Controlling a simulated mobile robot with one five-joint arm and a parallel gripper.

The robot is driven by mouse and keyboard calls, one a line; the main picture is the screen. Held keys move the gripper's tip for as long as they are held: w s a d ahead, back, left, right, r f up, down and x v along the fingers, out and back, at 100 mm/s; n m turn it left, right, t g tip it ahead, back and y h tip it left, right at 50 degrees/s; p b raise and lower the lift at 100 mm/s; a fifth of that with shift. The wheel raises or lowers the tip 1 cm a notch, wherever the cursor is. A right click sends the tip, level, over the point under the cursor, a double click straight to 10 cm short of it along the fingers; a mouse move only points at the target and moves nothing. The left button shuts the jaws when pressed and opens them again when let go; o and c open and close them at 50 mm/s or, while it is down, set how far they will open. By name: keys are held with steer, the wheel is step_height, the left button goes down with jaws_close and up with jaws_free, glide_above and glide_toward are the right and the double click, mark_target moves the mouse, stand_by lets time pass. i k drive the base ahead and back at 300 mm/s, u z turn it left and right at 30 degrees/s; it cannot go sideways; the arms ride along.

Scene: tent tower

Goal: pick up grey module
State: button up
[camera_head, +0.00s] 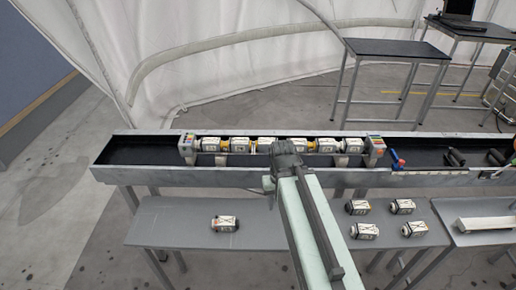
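Several pale grey-white modules with dark markings and coloured ends are in view; I cannot tell which one the task calls the grey module. A lone module (225,223) with a reddish end lies on the left part of the low grey table (180,240). More modules (364,231) lie on the right part of that table. A row of modules (240,145) sits in the long trough between two end blocks. My gripper (287,152) is at the trough, in front of the row's middle, and hides part of it. Its fingers are too small and dark to read.
The long metal trough (130,172) runs across behind the low table. Tools and dark cylinders (454,157) lie at its right end. A pale bar (485,223) lies on a table at right. Black-topped tables (397,48) stand behind. The table's middle-left is clear.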

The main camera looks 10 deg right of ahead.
mark_target(263, 144)
steer(key=u, duration=2.65)
steer(key=k, duration=0.45)
steer(key=z, duration=0.05)
